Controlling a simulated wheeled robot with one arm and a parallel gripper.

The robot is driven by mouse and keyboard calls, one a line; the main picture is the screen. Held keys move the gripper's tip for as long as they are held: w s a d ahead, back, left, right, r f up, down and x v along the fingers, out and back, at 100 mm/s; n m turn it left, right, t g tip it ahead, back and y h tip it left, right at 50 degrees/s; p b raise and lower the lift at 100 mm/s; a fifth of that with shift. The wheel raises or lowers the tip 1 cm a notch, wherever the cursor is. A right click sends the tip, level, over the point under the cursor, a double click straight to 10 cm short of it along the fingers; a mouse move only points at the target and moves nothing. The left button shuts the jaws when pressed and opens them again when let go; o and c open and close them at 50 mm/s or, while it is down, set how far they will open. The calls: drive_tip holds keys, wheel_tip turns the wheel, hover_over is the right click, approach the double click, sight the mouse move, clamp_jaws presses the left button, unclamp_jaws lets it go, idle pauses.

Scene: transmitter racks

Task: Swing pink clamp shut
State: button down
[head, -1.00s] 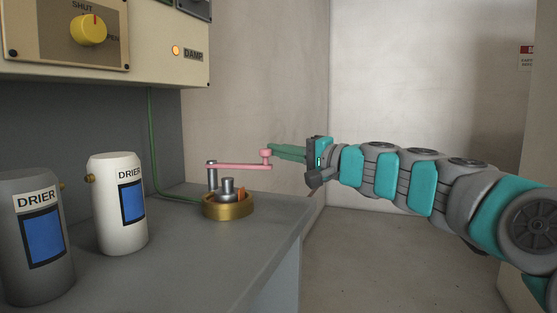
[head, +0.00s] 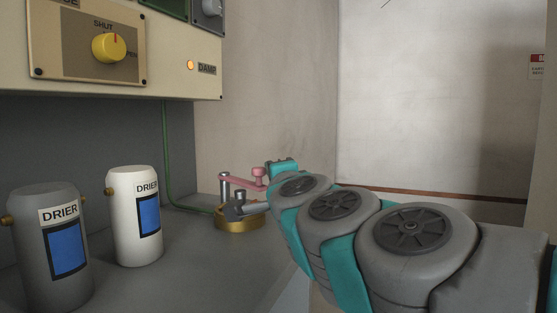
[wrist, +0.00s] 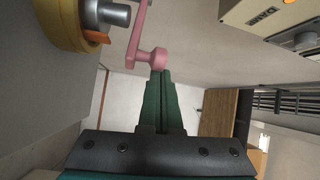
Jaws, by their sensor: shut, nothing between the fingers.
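The pink clamp (head: 243,183) is a flat bar pivoting on a grey post (head: 225,186), with an upright knob (head: 258,174) at its free end. The bar runs above a brass cup (head: 240,225) on the bench and reaches out past its right side. In the wrist view the clamp's knob (wrist: 152,58) is straight ahead of my gripper (wrist: 160,76). My dark green fingers are shut together and empty. Their tips appear to meet the knob; I cannot tell firm contact.
A white drier canister (head: 136,220) and a grey drier canister (head: 50,248) stand on the bench (head: 185,270) at left. A panel with a yellow knob (head: 109,47) overhangs the bench. A green cable (head: 165,150) runs down the wall. Open floor lies right of the bench.

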drive_tip(key=shift+s+a+m+h+p, duration=0.5)
drive_tip(key=shift+s+a+h+p, duration=0.15)
drive_tip(key=shift+a+h+p, duration=0.15)
drive_tip(key=shift+s+a+p, duration=0.3)
drive_tip(key=shift+p, duration=0.15)
drive_tip(key=shift+s+a, duration=0.1)
drive_tip(key=shift+a, duration=0.05)
drive_tip(key=shift+f, duration=0.15)
drive_tip(key=p, duration=0.1)
approach(256, 171)
drive_tip(key=d, duration=0.3)
drive_tip(key=shift+s+d+r+p, duration=0.2)
drive_tip(key=shift+s+p, duration=0.1)
drive_tip(key=shift+s, duration=0.2)
